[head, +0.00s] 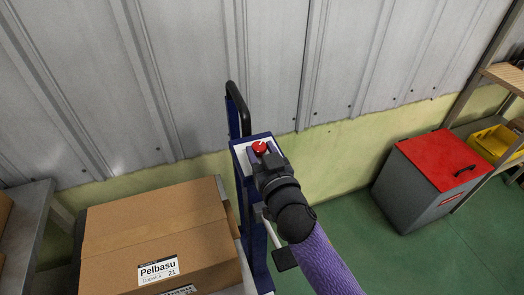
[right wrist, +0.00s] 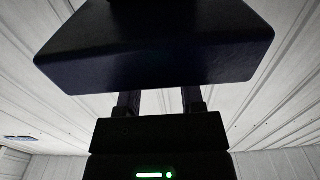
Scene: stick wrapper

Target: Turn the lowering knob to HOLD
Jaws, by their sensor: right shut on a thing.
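A blue wrapper post (head: 252,210) with a control head (head: 238,147) on top stands in the middle of the head view. A round red control (head: 260,147) sits on the head's pale top face. My right gripper (head: 265,163) is at the front of this head, just below the red control. In the right wrist view, the gripper's two fingers (right wrist: 158,102) stand apart and their tips go out of sight behind a dark block (right wrist: 155,50). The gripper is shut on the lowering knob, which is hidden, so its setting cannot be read. My left gripper is not in view.
A labelled cardboard box (head: 150,225) stands left of the post. A black handle (head: 238,105) rises behind the control head, near the corrugated wall (head: 180,70). A grey bin with a red lid (head: 438,160) stands at the right. Green floor between is clear.

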